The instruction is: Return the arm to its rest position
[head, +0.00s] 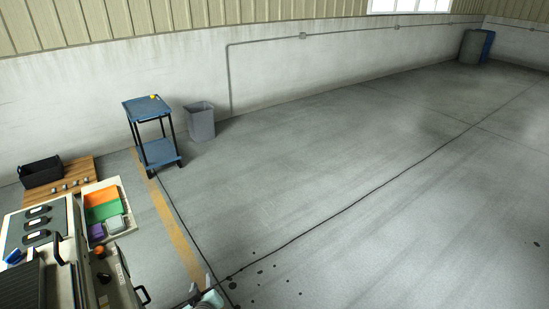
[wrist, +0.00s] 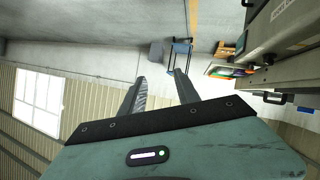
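My gripper (wrist: 160,75) shows in the wrist view with its two dark fingers well apart and nothing between them. Its teal-green housing with a dark plate fills the lower part of that view. In the head view a small pale teal part of my arm shows at the bottom edge, left of centre; the rest of it is cut off by the frame. The gripper is over open floor, to the right of the machine (head: 112,275), touching nothing that I can see.
A blue cart (head: 160,152) with a small yellow item on top and a grey bin (head: 200,122) stand by the wall. A wooden board (head: 62,185) with a black box (head: 40,171) and a tray of coloured pieces (head: 119,222) lie left. The floor (head: 350,190) at right is clear.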

